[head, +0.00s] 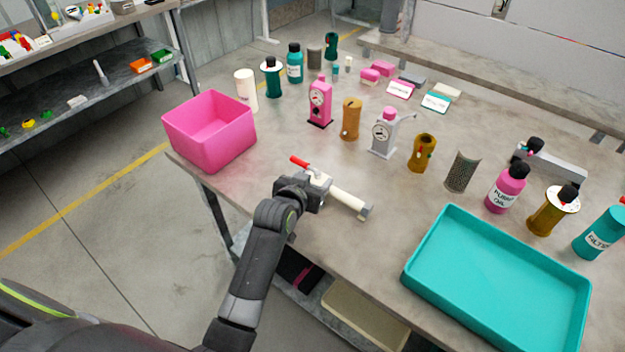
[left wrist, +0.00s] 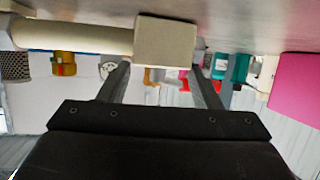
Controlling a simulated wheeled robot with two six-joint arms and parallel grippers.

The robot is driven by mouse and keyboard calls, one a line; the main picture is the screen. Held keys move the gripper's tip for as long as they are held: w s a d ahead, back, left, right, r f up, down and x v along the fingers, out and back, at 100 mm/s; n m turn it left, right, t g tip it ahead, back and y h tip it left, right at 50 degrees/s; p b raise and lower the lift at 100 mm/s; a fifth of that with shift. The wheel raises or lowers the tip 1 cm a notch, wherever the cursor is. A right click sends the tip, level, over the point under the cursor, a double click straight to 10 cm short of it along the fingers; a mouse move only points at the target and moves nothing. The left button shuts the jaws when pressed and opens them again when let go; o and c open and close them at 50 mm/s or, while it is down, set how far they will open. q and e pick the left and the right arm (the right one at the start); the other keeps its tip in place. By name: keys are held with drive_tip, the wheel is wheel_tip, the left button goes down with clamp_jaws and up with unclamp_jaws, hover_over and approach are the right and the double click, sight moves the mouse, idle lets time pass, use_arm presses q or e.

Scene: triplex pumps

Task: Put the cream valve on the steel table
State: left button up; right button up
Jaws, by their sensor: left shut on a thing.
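The cream valve (head: 346,200) is a pale pipe-like piece with a red handle (head: 299,162), lying level at the near left part of the steel table (head: 262,180). My left gripper (head: 318,186) is shut on the valve near its handle end. In the left wrist view, the cream body of the valve (left wrist: 165,40) lies across the tips of the two fingers (left wrist: 160,82). The valve is at or just above the table surface; I cannot tell whether it touches. My right gripper is not in view.
A pink bin (head: 190,145) stands at the table's left corner, and a teal tray (head: 420,270) lies at the near right. Several bottles, pumps and cylinders, including a grey pump (head: 383,140), stand farther back. Bare table surrounds the valve.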

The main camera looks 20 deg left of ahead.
use_arm(q)
drive_tip(key=shift+r, duration=0.1)
drive_tip(key=o, duration=1.3)
drive_tip(key=shift+o, duration=0.2)
drive_tip(key=shift+s, duration=0.15)
drive_tip(key=v, duration=1.1)
drive_tip(key=shift+s, duration=0.35)
drive_tip(key=shift+r, duration=0.1)
